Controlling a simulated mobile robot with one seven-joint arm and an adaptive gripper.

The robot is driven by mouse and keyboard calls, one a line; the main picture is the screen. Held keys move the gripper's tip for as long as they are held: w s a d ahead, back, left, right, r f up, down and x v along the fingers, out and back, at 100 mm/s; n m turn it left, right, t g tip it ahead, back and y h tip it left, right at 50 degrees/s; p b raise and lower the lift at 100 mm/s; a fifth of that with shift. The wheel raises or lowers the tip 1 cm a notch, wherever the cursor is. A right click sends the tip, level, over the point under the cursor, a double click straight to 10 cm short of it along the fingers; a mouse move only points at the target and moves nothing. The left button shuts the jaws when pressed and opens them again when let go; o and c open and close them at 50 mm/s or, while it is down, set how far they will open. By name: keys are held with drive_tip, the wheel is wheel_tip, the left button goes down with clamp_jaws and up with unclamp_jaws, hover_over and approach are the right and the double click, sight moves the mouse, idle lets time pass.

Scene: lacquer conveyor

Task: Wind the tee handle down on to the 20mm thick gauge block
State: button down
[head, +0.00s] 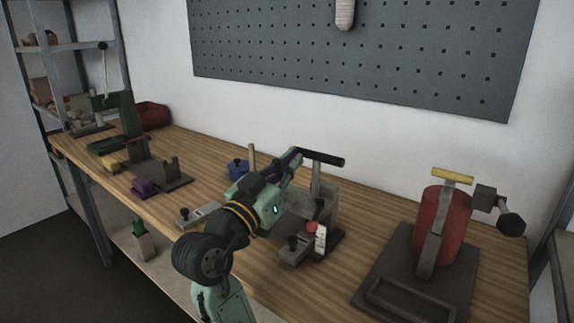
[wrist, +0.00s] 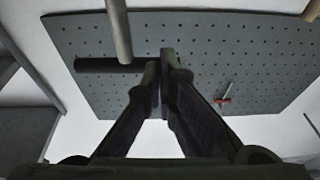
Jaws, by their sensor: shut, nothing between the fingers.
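The tee handle (head: 320,157) is a black crossbar on an upright grey stem above a grey fixture (head: 322,200). My gripper (head: 296,155) is shut and empty, with its fingertips close to the left end of the crossbar. From the head view I cannot tell whether they touch. In the wrist view my shut fingertips (wrist: 165,62) point up, and a dark bar (wrist: 105,64), apparently the tee handle, lies just left of them. I cannot make out the 20mm gauge block; my arm hides part of the fixture's near side.
Small metal plates with black knobs (head: 292,250) and a red knob (head: 312,227) sit by the fixture. A red cylinder press (head: 443,228) stands at right. A blue block (head: 237,168), purple block (head: 143,186) and green machine (head: 128,115) are leftward. A pegboard (head: 400,50) hangs behind.

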drive_tip(key=shift+w+a+m+g+h+b, duration=0.1)
drive_tip(key=shift+w+m+g+h+b, duration=0.25)
drive_tip(key=shift+m+g+h+b, duration=0.6)
drive_tip(key=shift+w+h, duration=0.1)
drive_tip(key=shift+h, duration=0.35)
